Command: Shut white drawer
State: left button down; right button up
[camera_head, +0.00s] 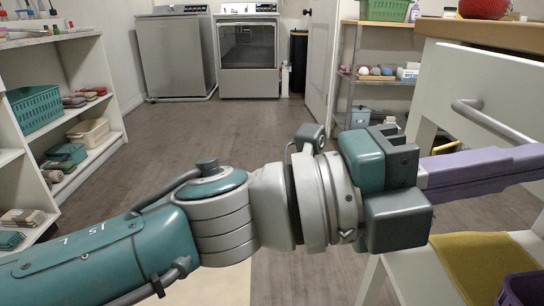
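The white drawer (465,85) is at the right, under a wooden counter top (490,32). Its front carries a grey bar handle (490,122). How far the drawer stands out is hard to tell from this angle. My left arm crosses the picture from the left. Its gripper (485,174) has purple fingers pointing right, below the handle in the picture. The fingertips run to the right edge, so their gap and any contact with the drawer cannot be made out. My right gripper is not in view.
White shelves (84,40) line the left. A washer (176,55) and dryer (247,52) stand at the back. The middle floor is clear.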

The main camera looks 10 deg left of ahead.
pick_arm(q)
jog(key=x, duration=0.2)
jog(key=f+b+x, duration=0.1)
jog(key=x, duration=0.1)
jog(key=shift+d, duration=0.1)
dwell(0.3)
